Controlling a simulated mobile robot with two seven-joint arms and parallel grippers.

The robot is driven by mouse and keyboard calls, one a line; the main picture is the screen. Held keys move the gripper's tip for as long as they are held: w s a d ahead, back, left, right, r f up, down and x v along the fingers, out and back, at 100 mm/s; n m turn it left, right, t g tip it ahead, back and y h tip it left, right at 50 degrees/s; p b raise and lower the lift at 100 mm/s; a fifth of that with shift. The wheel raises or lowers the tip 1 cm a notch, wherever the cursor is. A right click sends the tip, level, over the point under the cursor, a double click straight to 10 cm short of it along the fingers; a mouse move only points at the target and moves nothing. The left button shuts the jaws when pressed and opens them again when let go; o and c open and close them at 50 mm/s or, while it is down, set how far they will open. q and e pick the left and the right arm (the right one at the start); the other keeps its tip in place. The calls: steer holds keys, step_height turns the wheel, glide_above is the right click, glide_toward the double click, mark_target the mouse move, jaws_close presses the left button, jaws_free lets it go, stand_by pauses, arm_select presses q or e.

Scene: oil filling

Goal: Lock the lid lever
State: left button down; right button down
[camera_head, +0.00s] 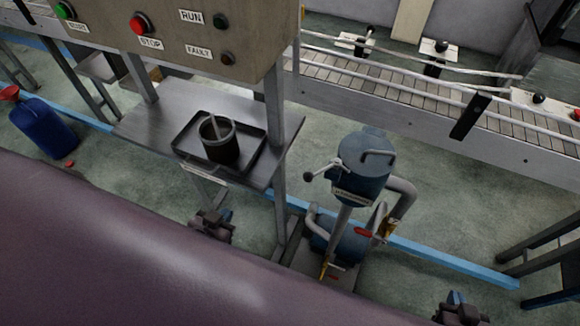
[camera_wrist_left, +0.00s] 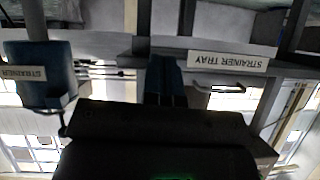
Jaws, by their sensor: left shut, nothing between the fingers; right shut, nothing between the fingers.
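The blue strainer (camera_head: 361,185) stands right of centre, labelled on its front. Its round blue lid (camera_head: 362,147) sits on top, with a bar handle (camera_head: 378,157). A lid lever (camera_head: 322,171) with a dark knob sticks out at the strainer's left side. My left gripper (camera_head: 226,216) is low, below the steel table and left of the strainer, apart from the lever. Its shut, empty fingers (camera_wrist_left: 166,78) show in the left wrist view, with the strainer (camera_wrist_left: 40,78) upside down at left. My right gripper (camera_head: 455,297) is shut and empty at the bottom right, away from the strainer.
A steel table (camera_head: 150,123) carries a tray (camera_head: 185,149) with a dark strainer basket (camera_head: 220,147). A control panel (camera_head: 180,48) hangs above it. Pipes and a red-handled valve (camera_head: 366,233) are beside the strainer. A conveyor (camera_head: 400,85) runs behind. A blue can (camera_head: 43,127) stands left.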

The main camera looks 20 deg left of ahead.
arm_select(q)
steer(key=shift+w, duration=0.1)
steer(key=w+d+n+g+h+b, duration=0.3)
steer(key=w+d+n+g+h, duration=0.15)
steer(key=h, duration=0.45)
steer(key=w+r+g+h+b, duration=0.1)
steer(key=w+r+g+h, duration=0.2)
steer(key=r+h, duration=0.7)
step_height(320, 180, up, 3)
steer(key=shift+w+a+f+g+h+b, duration=0.2)
steer(key=shift+w+a+g+h+b, duration=0.15)
steer(key=shift+w, duration=0.15)
